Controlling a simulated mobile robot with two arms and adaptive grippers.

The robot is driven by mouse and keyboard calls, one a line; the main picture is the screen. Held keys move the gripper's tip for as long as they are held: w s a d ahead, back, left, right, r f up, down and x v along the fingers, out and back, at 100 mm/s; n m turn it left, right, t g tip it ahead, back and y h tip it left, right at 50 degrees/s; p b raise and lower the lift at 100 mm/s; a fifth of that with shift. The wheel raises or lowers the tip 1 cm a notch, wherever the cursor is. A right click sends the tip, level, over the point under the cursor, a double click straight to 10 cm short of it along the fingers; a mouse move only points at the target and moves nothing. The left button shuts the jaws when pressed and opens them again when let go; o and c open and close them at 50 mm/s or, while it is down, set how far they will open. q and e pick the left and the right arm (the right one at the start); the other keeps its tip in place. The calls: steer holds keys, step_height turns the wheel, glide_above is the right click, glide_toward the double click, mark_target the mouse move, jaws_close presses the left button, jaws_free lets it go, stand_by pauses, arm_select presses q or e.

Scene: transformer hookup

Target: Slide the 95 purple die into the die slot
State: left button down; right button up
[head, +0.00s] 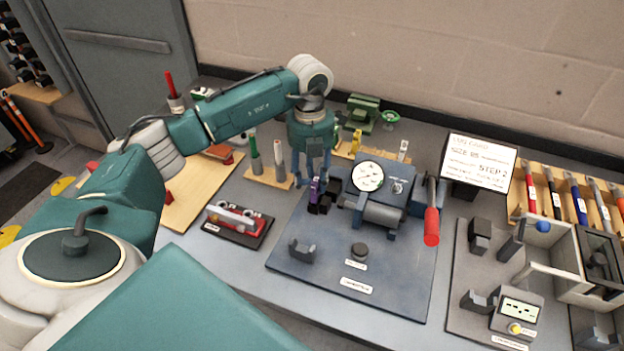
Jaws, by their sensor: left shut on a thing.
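My left gripper (312,178) reaches down over the left side of the crimp press (383,186) and is shut on the purple die (314,190). The die is upright between the fingers, which partly hide it. Right beneath and beside it is a dark block with purple-tinted parts (322,208), which looks like the die slot area of the press. I cannot tell whether the die touches the slot or is inside it. The press has a round dial gauge (368,177) and a red-handled lever (432,225). My right gripper is not in view.
A wooden rack behind holds a yellow die (356,141) and a grey one (403,150). Markers stand on a wood block (268,180) left of the gripper. A card sign (478,163) reads size 95. The press's blue base plate (320,270) has free room in front.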

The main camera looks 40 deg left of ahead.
arm_select(q)
steer(key=shift+f+b, duration=1.1)
steer(key=shift+f, duration=0.45)
stand_by(0.9)
steer(key=c, duration=1)
jaws_free()
steer(key=shift+c, duration=0.4)
steer(key=shift+s+d, duration=0.1)
steer(key=c, duration=0.4)
steer(key=shift+o, duration=0.2)
steer(key=shift+r, duration=0.35)
steer(key=shift+c, duration=0.5)
jaws_close()
